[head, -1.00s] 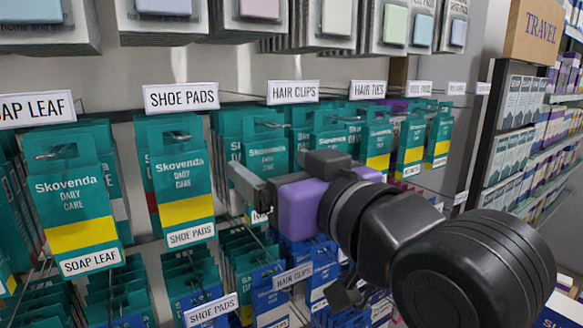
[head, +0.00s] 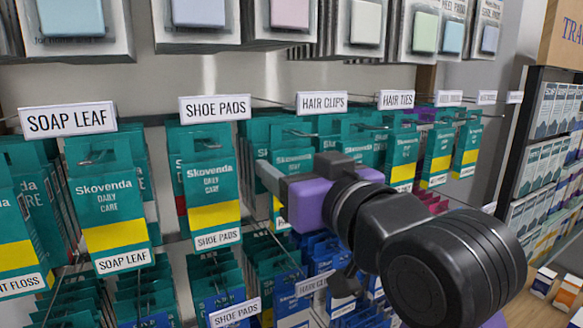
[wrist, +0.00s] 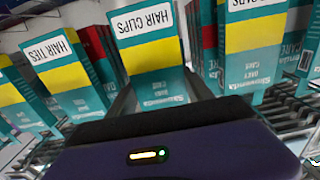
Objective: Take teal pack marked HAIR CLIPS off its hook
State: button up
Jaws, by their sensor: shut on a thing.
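The teal HAIR CLIPS pack (head: 293,160) with a yellow band is in the middle of the head view, under the HAIR CLIPS rail sign (head: 322,102). My gripper (head: 268,182) hides much of its lower part. In the wrist view the pack (wrist: 150,55) appears upside down, its HAIR CLIPS label readable. My gripper (wrist: 160,98) is shut on this pack, with one finger on each side of its body. The pack looks upright among the others. Whether its top is still on the hook cannot be told.
SHOE PADS packs (head: 210,185) and SOAP LEAF packs (head: 108,205) hang to the left. HAIR TIES packs (head: 403,150) hang to the right. More packs crowd the row below (head: 275,265), and grey-carded packs (head: 290,20) hang above. Wire hooks (wrist: 290,110) project between packs.

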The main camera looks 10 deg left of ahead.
jog(key=shift+r+p, duration=0.45)
jog(key=shift+p, duration=0.2)
dwell(0.4)
jog(key=shift+s+d, duration=0.15)
dwell(0.5)
jog(key=p+v, duration=0.1)
jog(key=v, duration=0.6)
jog(key=shift+s+d+p, duration=0.15)
jog(key=shift+s+p, duration=0.15)
jog(key=shift+p, duration=0.1)
dwell(1.1)
jog(key=shift+s+d, duration=0.1)
dwell(0.3)
